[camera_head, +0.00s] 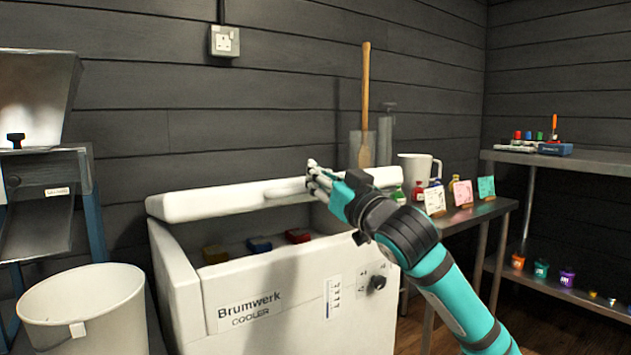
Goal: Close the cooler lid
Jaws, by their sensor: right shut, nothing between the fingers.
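The white cooler (290,300), labelled "Brumwerk COOLER", stands in the middle of the view. Its white lid (225,200) is raised at the back and tilted, leaving the inside visible. Inside lie a yellow-brown block (215,254), a blue block (259,244) and a red block (298,236). My right gripper (313,172) is shut and empty, at the lid's front edge right of its middle. It overlaps the lid in the picture; I cannot tell whether it touches. My left gripper is not in view.
A white bucket (85,305) stands left of the cooler, below a metal machine (40,190). A side table (470,218) on the right holds a white jug (419,172), bottles and cards. A metal shelf (590,163) stands farther right. The wall is close behind the cooler.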

